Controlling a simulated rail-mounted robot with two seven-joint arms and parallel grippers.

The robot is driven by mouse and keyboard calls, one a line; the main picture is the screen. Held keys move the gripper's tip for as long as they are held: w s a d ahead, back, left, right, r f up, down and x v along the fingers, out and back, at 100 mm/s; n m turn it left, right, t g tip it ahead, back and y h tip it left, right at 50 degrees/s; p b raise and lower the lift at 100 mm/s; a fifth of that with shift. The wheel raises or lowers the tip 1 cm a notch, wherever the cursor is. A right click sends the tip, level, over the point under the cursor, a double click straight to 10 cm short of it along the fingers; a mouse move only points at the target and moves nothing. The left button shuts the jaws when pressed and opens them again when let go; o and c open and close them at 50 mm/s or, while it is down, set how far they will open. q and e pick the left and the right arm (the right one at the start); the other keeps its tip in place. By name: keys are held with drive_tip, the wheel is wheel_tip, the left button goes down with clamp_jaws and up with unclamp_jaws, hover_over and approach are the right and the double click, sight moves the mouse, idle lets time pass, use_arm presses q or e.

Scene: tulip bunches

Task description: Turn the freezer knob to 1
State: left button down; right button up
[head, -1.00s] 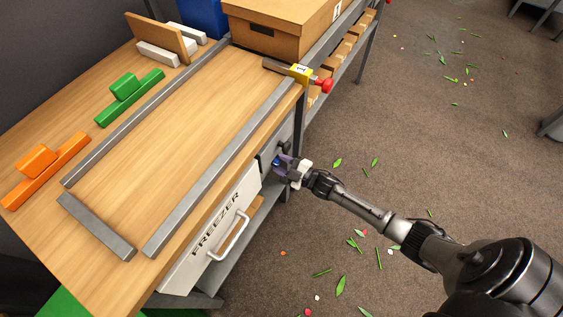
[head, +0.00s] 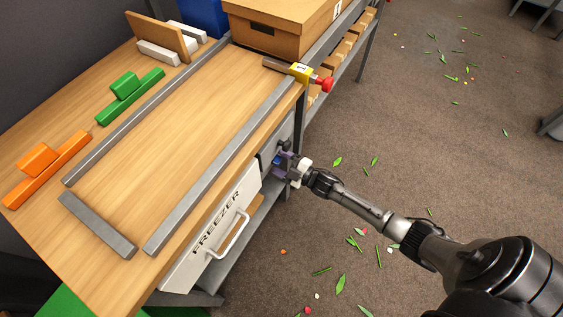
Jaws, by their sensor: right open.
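The white freezer door (head: 195,258), lettered FREEZER and fitted with a pale bar handle (head: 235,232), hangs below the front edge of the wooden bench. A dark panel (head: 267,158) is right of the door, under the bench edge. My right gripper (head: 281,158) is at this panel, its fingers open around or beside a small dark piece that may be the knob. Something blue shows between or behind the fingers. The knob's marks and pointer are too small and too covered to read. My left gripper is not in view.
The wooden bench top (head: 190,130) carries grey metal rails, green blocks (head: 130,97), orange blocks (head: 46,170) and a cardboard box (head: 283,25). A yellow clamp with a red knob (head: 327,84) sticks out at the bench's far corner. Leaves and petals litter the floor.

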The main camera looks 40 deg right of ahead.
drive_tip(key=shift+s+d+p, duration=0.2)
drive_tip(key=shift+s+p, duration=0.1)
drive_tip(key=shift+s, duration=0.2)
drive_tip(key=p+v, duration=0.3)
drive_tip(key=v, duration=0.9)
drive_tip(key=shift+s, duration=0.35)
